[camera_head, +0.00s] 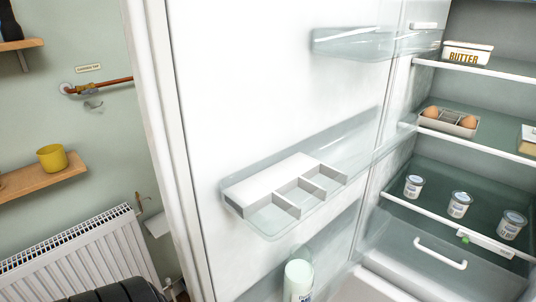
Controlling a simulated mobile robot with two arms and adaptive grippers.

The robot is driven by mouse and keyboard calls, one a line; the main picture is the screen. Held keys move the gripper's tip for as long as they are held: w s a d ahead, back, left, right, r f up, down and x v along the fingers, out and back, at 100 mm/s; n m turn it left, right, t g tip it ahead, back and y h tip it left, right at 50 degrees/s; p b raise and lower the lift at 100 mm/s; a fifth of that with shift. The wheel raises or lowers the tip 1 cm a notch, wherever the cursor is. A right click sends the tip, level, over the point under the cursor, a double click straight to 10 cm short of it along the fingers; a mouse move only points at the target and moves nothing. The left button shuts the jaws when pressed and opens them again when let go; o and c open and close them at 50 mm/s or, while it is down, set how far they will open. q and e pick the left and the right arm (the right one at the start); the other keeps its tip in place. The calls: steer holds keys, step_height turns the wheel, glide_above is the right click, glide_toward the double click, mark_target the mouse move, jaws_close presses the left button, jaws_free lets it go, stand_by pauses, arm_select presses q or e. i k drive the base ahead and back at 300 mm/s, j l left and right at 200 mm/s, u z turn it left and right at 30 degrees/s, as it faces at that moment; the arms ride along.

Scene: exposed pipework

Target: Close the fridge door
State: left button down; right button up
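The fridge door (270,90) stands open and fills the middle of the head view, its white inner side towards me. Its edge (165,150) runs down the left of the door. The door carries a clear upper shelf (350,44) and a lower shelf with a white divided tray (275,185). A pale bottle or carton (298,280) stands low in the door. The open fridge interior (400,165) is on the right, beyond the door. Neither of my grippers is in view, and nothing is seen touching the door.
Inside the fridge are a butter box (467,54), an egg tray (448,121), several small pots (460,204) and a drawer with a white handle (440,254). Left of the door are a radiator (80,260), a wooden shelf with a yellow cup (52,158) and a copper pipe (110,84).

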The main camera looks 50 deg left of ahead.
mark_target(264, 119)
steer(key=j+z, duration=0.1)
steer(key=j, duration=0.45)
steer(key=k+j, duration=0.1)
steer(key=j, duration=0.5)
steer(key=j+z, duration=0.15)
steer(key=j, duration=0.4)
steer(key=k+j, duration=0.1)
steer(key=j, duration=0.5)
steer(key=z, duration=0.05)
